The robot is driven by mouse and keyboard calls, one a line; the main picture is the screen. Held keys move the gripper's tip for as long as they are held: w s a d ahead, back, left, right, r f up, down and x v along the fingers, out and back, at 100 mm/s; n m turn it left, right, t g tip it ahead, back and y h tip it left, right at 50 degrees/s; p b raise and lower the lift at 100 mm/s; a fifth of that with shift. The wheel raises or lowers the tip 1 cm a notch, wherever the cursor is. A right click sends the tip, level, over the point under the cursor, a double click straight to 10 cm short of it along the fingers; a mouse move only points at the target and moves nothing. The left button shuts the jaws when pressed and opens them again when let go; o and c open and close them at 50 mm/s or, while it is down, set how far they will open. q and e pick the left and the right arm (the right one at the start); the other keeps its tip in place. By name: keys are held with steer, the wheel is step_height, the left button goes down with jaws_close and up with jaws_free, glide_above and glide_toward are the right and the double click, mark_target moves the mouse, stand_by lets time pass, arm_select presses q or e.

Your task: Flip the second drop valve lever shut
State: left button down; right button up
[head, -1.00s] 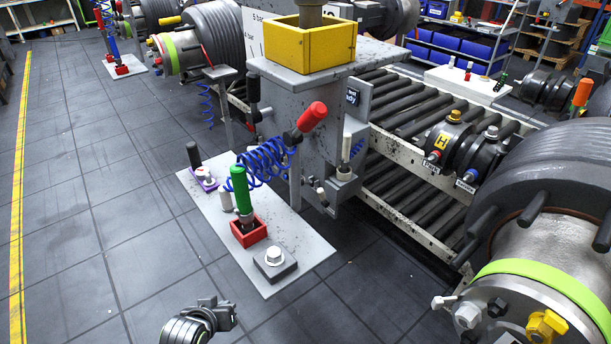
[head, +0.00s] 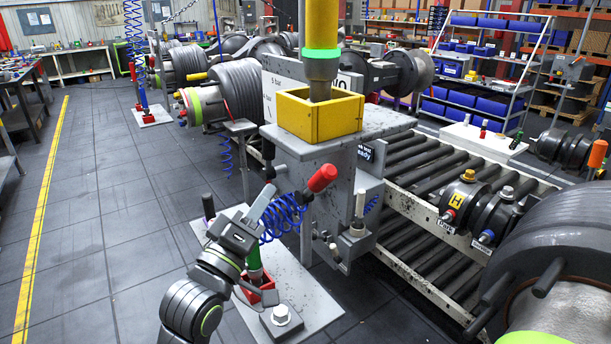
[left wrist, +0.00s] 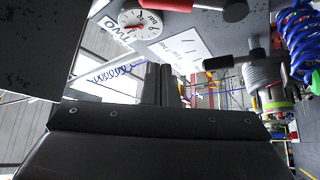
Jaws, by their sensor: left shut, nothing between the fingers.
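A grey station box (head: 300,160) carries a lever with a red grip (head: 321,179), tilted up to the right, and a black-gripped handle (head: 267,151) on its left side. I cannot tell which is the second drop valve lever. My left gripper (head: 264,201) is shut and empty, pointing up beside a blue coiled hose (head: 283,216), left of and apart from the red grip. In the left wrist view its closed fingers (left wrist: 160,84) point toward a panel with a round gauge (left wrist: 140,23), lettering reading TWO, and a red part (left wrist: 165,5) at the top edge. My right gripper is out of view.
A yellow box (head: 320,117) with a nozzle stands on the station. Below, a floor plate (head: 310,300) holds a green-handled tool (head: 254,262) in a red holder. A roller conveyor (head: 430,170) runs right. Open floor (head: 100,220) lies left.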

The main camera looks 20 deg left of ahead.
arm_select(q)
step_height(320, 180, up, 4)
steer(key=p, duration=0.4)
glide_above(315, 186)
steer(key=a, duration=0.5)
steer(key=shift+s+d+f, duration=0.25)
steer(key=shift+d+f, duration=0.5)
steer(key=shift+d, duration=0.1)
steer(key=shift+s+d+f, duration=0.2)
steer(key=shift+d+f, duration=0.55)
steer(key=shift+d, duration=0.1)
steer(key=shift+b, duration=0.3)
